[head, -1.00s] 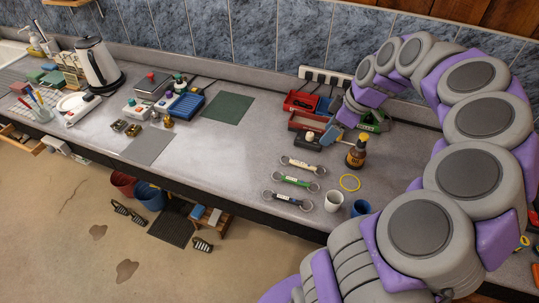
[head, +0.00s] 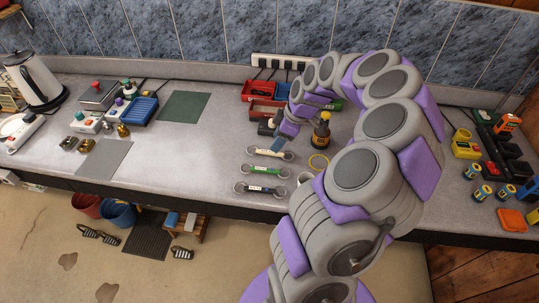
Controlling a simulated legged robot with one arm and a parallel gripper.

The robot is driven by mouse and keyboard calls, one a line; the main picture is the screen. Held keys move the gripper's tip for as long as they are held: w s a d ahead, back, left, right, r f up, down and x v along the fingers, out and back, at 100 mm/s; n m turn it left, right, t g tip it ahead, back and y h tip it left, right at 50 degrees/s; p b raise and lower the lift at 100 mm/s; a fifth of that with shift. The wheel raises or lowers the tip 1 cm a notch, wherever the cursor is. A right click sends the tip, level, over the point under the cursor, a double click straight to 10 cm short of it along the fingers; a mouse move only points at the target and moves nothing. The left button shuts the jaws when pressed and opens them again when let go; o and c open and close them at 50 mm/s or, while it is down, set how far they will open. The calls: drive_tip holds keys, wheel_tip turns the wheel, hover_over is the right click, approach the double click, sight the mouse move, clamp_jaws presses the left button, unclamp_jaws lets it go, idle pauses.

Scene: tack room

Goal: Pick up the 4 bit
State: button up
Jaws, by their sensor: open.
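Three bits with ring ends lie side by side on the counter in the head view. One has a cream bar (head: 270,153), one a green bar (head: 265,170) and one a dark bar (head: 261,188). Each bar carries a small pale label, too small to read, so I cannot tell which is the 4 bit. My gripper (head: 281,129) is at the end of my arched arm, above the counter just behind the cream bit. It is open, holds no bit, and its fingertips are hard to make out.
Red trays (head: 259,91) stand behind. A grey mat (head: 105,157) lies left. The counter between mat and bits is clear.

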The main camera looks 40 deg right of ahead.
sight(271, 152)
drive_tip(key=x, duration=0.1)
drive_tip(key=b+x, duration=0.1)
drive_tip(key=x, duration=0.3)
drive_tip(key=shift+s+f+b, duration=0.2)
drive_tip(key=shift+b, duration=0.15)
drive_tip(key=shift+a, duration=0.1)
clamp_jaws()
